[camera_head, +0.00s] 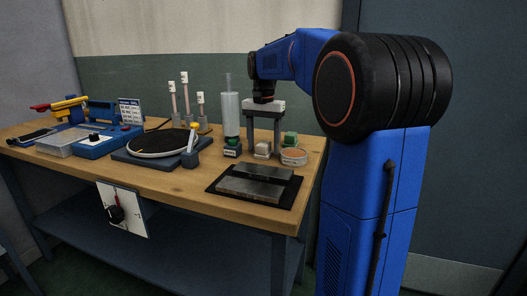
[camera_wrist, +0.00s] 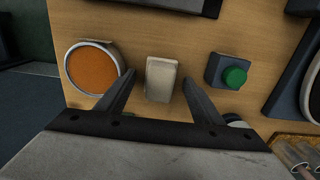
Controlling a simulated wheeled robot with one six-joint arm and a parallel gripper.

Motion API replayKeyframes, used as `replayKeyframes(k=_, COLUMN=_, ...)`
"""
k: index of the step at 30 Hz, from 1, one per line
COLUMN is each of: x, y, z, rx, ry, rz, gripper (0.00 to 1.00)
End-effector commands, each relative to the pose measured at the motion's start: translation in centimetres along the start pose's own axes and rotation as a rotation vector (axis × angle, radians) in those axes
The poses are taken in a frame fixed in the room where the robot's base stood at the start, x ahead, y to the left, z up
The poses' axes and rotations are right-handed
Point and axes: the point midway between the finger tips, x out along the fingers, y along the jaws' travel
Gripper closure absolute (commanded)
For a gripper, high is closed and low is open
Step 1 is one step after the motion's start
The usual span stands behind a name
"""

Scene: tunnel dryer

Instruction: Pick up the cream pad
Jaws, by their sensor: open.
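The cream pad (camera_wrist: 161,78) is a small upright block on the wooden table in the wrist view. It lies between the two fingers of my open gripper (camera_wrist: 158,84), with a gap on each side. In the head view the cream pad (camera_head: 262,150) shows low between the fingers of my gripper (camera_head: 263,146), which points down over the right part of the table. Whether the fingertips reach beside the pad or stay above it is hard to tell.
A round tin with orange content (camera_wrist: 93,68) stands close left of the pad in the wrist view. A green-topped block (camera_wrist: 229,74) stands to its right. In the head view, a tall clear cylinder (camera_head: 230,115) stands left of my gripper and a dark plate (camera_head: 256,186) lies in front.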

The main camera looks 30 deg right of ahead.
Motion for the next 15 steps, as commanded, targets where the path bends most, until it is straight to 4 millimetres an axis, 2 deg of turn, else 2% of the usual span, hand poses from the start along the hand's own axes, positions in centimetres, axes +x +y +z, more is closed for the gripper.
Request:
replayKeyframes(k=9, x=0.54, y=-0.01, z=-0.01, rx=0.0, ry=0.001, rz=-0.001, gripper=0.39)
replayKeyframes(k=15, x=0.52, y=-0.01, z=-0.01, rx=0.0, ry=0.001, rz=0.0, gripper=0.84)
